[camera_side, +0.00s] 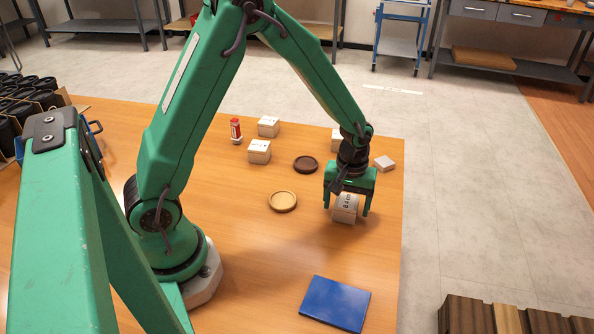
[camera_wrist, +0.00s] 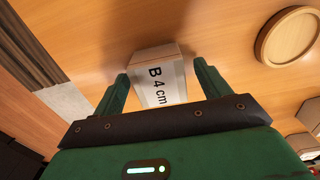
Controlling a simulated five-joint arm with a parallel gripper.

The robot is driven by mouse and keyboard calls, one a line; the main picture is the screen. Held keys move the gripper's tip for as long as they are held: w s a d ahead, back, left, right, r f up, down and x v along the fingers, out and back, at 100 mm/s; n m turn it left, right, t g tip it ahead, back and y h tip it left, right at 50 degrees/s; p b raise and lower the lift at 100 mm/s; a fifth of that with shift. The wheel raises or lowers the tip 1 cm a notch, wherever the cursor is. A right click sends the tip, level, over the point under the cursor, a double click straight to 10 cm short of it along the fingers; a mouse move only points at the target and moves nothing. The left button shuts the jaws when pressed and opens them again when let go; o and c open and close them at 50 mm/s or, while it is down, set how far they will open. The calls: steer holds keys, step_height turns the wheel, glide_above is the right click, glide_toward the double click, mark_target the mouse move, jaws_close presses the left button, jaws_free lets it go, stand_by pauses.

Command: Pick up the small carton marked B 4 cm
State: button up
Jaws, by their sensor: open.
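The small carton marked B 4 cm (camera_side: 345,208) stands on the wooden table near its right side. Its label also shows in the wrist view, where the carton (camera_wrist: 158,78) sits between the fingertips. My gripper (camera_side: 347,205) is open and green, lowered over the carton with one finger on each side of it. In the wrist view the two fingers of my gripper (camera_wrist: 160,88) flank the carton; whether either finger touches it I cannot tell.
A tan round dish (camera_side: 283,201) and a dark round dish (camera_side: 305,164) lie left of the carton. Other white cartons (camera_side: 259,151), a red and white bottle (camera_side: 235,130) and a flat white box (camera_side: 384,163) stand farther back. A blue pad (camera_side: 335,303) lies in front. The table's right edge is close.

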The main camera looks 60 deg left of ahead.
mark_target(348, 203)
stand_by(0.3)
steer(key=c, duration=1.1)
steer(key=shift+o, duration=0.2)
steer(key=shift+r, duration=0.75)
steer(key=r, duration=0.3)
steer(key=shift+s+d, duration=0.1)
steer(key=shift+d, duration=0.15)
steer(key=s+d+r, duration=0.6)
steer(key=d, duration=0.3)
steer(key=shift+s+r, duration=0.2)
steer(key=shift+r, duration=0.05)
